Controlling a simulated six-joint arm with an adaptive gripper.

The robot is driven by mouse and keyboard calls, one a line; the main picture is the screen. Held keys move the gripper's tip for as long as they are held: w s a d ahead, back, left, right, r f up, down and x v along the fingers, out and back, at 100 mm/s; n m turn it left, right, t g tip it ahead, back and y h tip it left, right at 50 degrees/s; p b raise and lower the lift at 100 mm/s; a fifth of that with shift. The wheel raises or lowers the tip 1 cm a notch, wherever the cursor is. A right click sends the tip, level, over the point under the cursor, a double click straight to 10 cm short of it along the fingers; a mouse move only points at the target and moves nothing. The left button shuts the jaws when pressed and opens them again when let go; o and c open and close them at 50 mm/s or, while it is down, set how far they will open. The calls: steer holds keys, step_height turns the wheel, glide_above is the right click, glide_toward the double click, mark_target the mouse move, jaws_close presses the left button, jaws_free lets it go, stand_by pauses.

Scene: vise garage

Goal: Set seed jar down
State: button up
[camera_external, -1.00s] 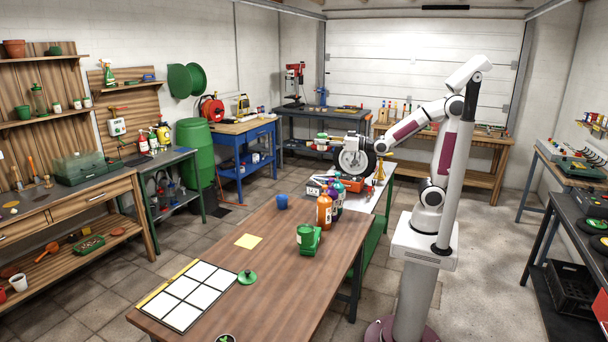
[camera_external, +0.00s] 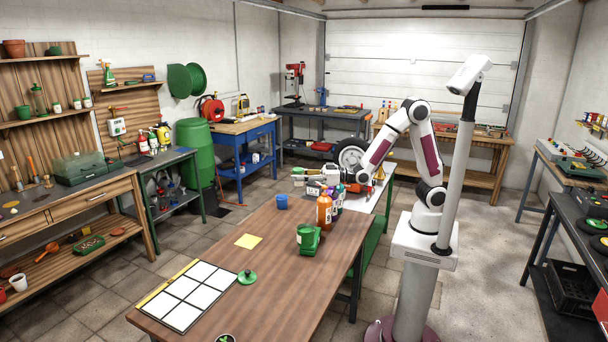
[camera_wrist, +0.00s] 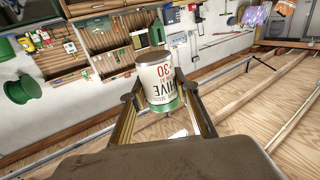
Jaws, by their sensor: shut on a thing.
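The seed jar (camera_wrist: 160,86) is a white cylinder with a green end and a label with red and dark print, partly reading "HIVE" and "30". In the wrist view it sits between the two fingers of my gripper (camera_wrist: 168,100), which is shut on it. That view is upside down, with the ceiling low in the picture, so the jar's green end points up. In the external view, the jar (camera_external: 298,175) is small, beyond the back end of the brown bench, at the far left end of my arm. The fingers are too small there to make out.
On the brown bench (camera_external: 290,255) stand an orange bottle (camera_external: 324,211), other bottles beside it, a green can (camera_external: 308,238) and a blue cup (camera_external: 281,202). A white-squared board (camera_external: 187,294), a yellow note (camera_external: 248,241) and a green knobbed lid (camera_external: 246,277) lie farther forward.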

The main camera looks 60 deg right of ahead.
steer(key=s+a+f+n+g+y, duration=0.15)
steer(key=a+f, duration=0.25)
steer(key=a, duration=0.4)
steer(key=s+a+f+y, duration=0.1)
steer(key=s+a+f, duration=0.1)
steer(key=a+f, duration=0.35)
steer(key=s+a+f+n+g+y, duration=0.1)
steer(key=s+a+f, duration=0.1)
steer(key=a, duration=0.8)
steer(key=shift+n+y, duration=0.35)
steer(key=s+a+f, duration=0.4)
steer(key=a, duration=0.1)
steer(key=s+a+f, duration=0.4)
steer(key=a+f, duration=0.1)
steer(key=a, duration=0.1)
steer(key=s+a+f, duration=0.4)
steer(key=a+f, duration=0.1)
steer(key=a, duration=0.1)
steer(key=shift+s+a+f, duration=0.15)
steer(key=shift+s+f, duration=0.05)
steer(key=shift+a+f, duration=0.1)
steer(key=shift+a, duration=0.1)
steer(key=w+d+r+m+t+h, duration=0.1)
steer(key=w+r+m+h, duration=0.1)
steer(key=w+r, duration=0.1)
steer(key=shift+w+r+t+h, duration=0.3)
steer(key=shift+r+t+h, duration=0.1)
steer(key=shift+r, duration=0.45)
steer(key=shift+f, duration=0.1)
steer(key=shift+f, duration=2.4)
